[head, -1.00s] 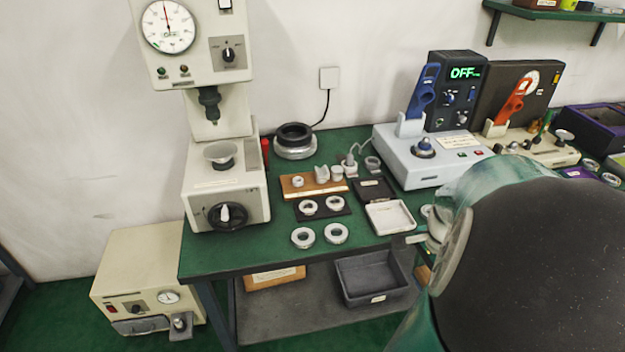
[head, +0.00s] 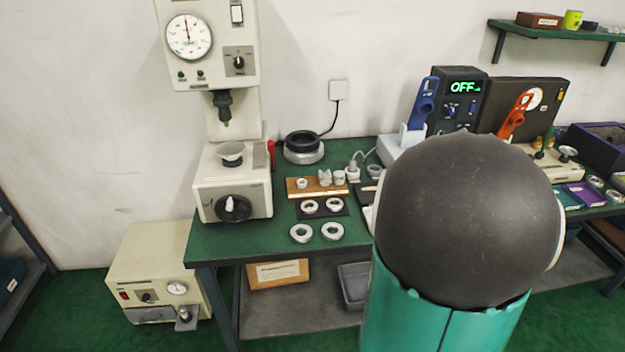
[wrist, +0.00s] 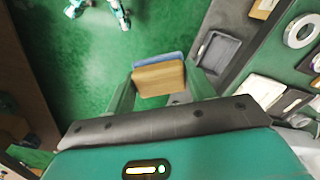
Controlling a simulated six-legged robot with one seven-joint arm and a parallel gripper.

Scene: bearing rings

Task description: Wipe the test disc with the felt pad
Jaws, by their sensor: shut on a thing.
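My gripper (wrist: 160,78) is in the wrist view, its two green fingers shut on a tan block with a blue-grey edge, which looks like the felt pad (wrist: 158,77). The pad is held over the green floor, left of the table edge in that view, touching nothing else I can make out. In the head view my gripper and the pad are hidden behind my arm. I cannot tell which thing is the test disc. Round metal rings (head: 301,233) lie on the green table, and a bench tester (head: 233,190) with a round-topped stand (head: 231,149) is at its left end.
A wooden block (head: 317,188) with small parts and a dark mat with rings (head: 322,209) lie mid-table. Instruments with blue (head: 421,103) and red (head: 514,116) handles stand behind my arm. A grey bin (wrist: 216,51) is on the lower shelf. The table's front left is clear.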

